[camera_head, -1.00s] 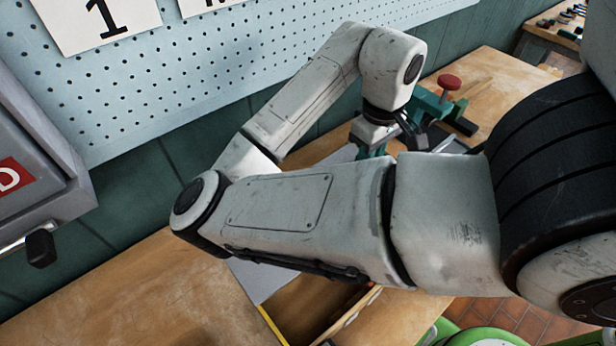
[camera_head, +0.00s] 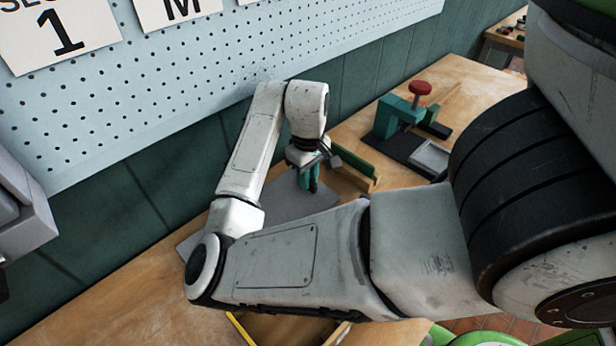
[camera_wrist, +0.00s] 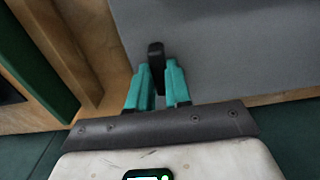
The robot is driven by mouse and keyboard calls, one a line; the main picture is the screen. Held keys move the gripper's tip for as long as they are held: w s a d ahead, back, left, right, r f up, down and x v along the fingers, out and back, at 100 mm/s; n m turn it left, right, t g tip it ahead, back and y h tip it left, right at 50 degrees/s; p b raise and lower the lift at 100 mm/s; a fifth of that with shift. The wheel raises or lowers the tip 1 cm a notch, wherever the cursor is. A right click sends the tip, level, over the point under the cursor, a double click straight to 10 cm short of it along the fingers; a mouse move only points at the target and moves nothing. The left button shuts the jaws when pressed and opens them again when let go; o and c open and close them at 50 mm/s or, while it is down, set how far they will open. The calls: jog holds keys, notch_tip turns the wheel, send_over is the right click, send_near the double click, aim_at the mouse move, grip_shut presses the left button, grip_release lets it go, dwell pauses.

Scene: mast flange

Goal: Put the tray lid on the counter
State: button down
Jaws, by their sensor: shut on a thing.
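The tray lid (camera_head: 282,207) is a flat grey panel, partly hidden behind my arm in the head view. It fills the upper right of the wrist view (camera_wrist: 230,45). Its black handle (camera_wrist: 156,54) stands between the teal fingertips of my gripper (camera_wrist: 158,78), which is shut on it. In the head view my gripper (camera_head: 312,184) points down at the lid. The wooden counter (camera_head: 125,297) runs below and around it. I cannot tell whether the lid touches the counter.
A green-edged wooden wall (camera_head: 352,160) stands just right of my gripper. Further right is a teal press with a red knob (camera_head: 420,88). An open wooden compartment (camera_head: 285,330) with a yellow edge is at the front. A pegboard (camera_head: 200,85) rises behind; bare counter lies at front left.

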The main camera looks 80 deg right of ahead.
jog(key=shift+f, duration=0.35)
jog(key=c, duration=1.1)
grip_release()
jog(key=shift+o, duration=0.2)
notch_tip(320, 180, up, 12)
jog(key=p, duration=0.1)
jog(key=shift+p, duration=0.35)
